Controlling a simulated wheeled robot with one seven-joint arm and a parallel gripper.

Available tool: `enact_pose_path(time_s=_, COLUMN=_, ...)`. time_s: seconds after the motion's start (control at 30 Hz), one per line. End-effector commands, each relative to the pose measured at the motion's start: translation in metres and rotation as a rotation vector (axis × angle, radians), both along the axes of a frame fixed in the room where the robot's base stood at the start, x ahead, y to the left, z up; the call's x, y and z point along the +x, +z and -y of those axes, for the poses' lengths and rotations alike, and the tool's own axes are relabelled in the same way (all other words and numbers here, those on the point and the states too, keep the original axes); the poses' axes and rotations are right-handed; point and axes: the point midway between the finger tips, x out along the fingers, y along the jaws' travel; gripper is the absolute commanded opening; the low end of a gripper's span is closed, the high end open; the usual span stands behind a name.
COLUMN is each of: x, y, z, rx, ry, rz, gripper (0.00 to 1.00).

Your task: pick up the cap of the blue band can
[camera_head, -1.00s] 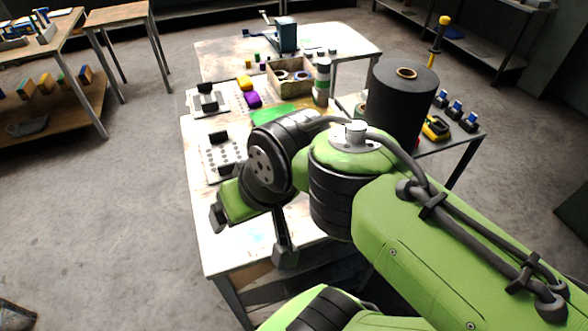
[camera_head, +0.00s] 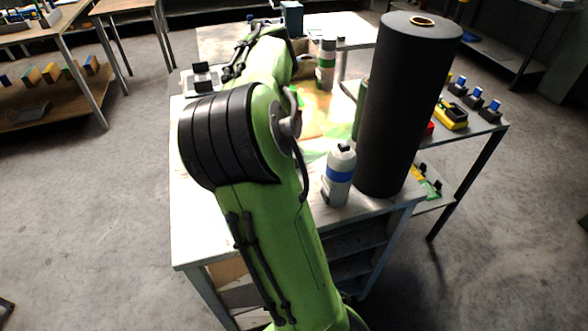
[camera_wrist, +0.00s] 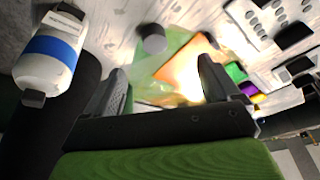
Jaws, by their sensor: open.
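The blue band can (camera_head: 339,178) stands upright near the table's front right corner in the head view, white with a blue band and a small dark tip on top. It also shows at the upper left of the wrist view (camera_wrist: 48,52), outside my fingers. A small dark grey cylinder (camera_wrist: 153,40) stands on the table in the wrist view; it looks like a loose cap. My gripper (camera_wrist: 166,78) is open and empty, and the cylinder appears beyond the gap between its fingers. My arm hides the gripper and this cylinder in the head view.
A tall black roll (camera_head: 405,110) stands right beside the can. A green-banded can (camera_head: 326,65) stands farther back. An orange sheet (camera_wrist: 182,66) lies on a green mat, right of the cylinder. Purple (camera_wrist: 258,98) and green blocks lie at the wrist view's right.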

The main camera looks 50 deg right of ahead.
Motion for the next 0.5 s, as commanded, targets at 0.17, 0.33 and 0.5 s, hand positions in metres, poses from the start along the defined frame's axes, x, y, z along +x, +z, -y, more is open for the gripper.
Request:
enact_pose_path(time_s=0.17, x=0.006, y=-0.017, z=0.021, rx=-0.073, ry=-0.064, rz=-0.032, gripper=0.89)
enact_pose_path(time_s=0.33, x=0.009, y=-0.051, z=0.034, rx=-0.072, ry=-0.068, rz=-0.036, gripper=0.89)
enact_pose_path(time_s=0.5, x=0.013, y=-0.090, z=0.050, rx=-0.071, ry=-0.067, rz=-0.034, gripper=0.89)
